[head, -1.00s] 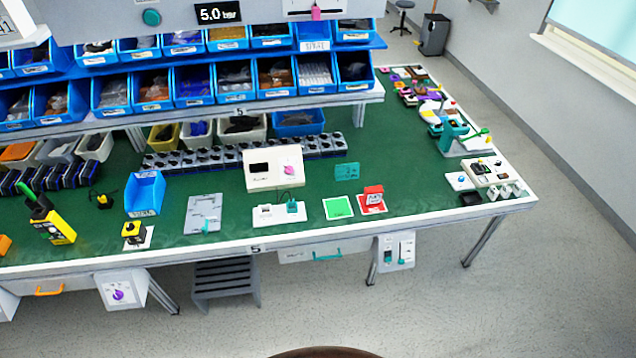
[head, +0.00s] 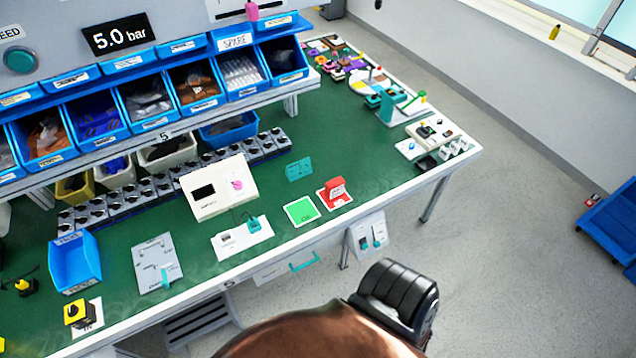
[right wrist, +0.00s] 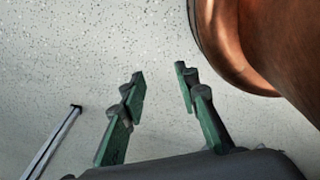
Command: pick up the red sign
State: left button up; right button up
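In the head view part of my arm is at the bottom, well below the sign. My left gripper is not in view.
A teal sign (head: 299,168) stands behind the green square. A white box with a pink knob (head: 218,187) is to the left. Blue bins (head: 143,103) line the shelf behind. The bench right of the red sign is clear up to small parts.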

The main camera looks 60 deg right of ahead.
aim_at(335, 188)
jog(key=z, duration=0.3)
jog(key=i, duration=0.7)
jog(key=z, duration=0.55)
